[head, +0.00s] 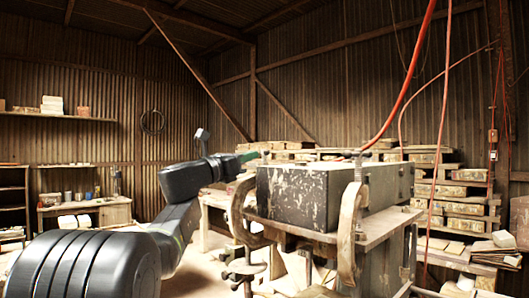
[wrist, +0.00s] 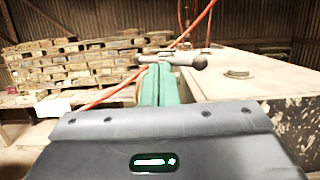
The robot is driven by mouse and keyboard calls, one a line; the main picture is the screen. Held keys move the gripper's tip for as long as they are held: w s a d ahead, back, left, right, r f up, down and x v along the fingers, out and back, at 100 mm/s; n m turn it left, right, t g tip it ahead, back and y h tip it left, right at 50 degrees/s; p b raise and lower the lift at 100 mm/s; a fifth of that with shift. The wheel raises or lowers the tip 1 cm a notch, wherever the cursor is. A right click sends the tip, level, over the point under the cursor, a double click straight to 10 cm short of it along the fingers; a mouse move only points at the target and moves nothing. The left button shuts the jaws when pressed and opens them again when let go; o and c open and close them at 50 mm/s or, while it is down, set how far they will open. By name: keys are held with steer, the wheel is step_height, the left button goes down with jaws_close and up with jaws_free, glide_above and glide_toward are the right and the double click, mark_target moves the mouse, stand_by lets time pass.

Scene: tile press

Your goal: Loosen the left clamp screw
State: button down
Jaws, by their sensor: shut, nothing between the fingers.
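The left clamp (head: 237,212) is a worn, rusty C-shaped iron at the left end of the press block (head: 305,195). Its screw (head: 243,268) shows below the table's edge, dark and partly lost among other parts. My gripper (head: 258,154) is high above that screw, near the block's top left edge. In the wrist view the two green fingers (wrist: 158,85) lie side by side, shut and empty. A dark metal bar with a rounded end (wrist: 187,61) crosses the view at the fingertips; whether they touch it, I cannot tell.
A second clamp (head: 350,225) grips the block's front right. A red hose (head: 408,75) hangs down to the block. A bolt head (wrist: 238,73) stands on the block's top. Stacked wooden pieces (head: 455,190) fill the back right. A workbench (head: 95,212) stands far left.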

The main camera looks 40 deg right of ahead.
steer(key=a, duration=0.9)
steer(key=shift+s+b, duration=0.35)
steer(key=shift+b, duration=0.05)
steer(key=s+a+f+b, duration=0.2)
steer(key=s+a+b, duration=0.2)
steer(key=p+x, duration=0.3)
steer(key=x, duration=0.6)
steer(key=shift+s+d, duration=0.25)
steer(key=shift+d, duration=0.15)
steer(key=shift+r, duration=0.1)
stand_by(1.6)
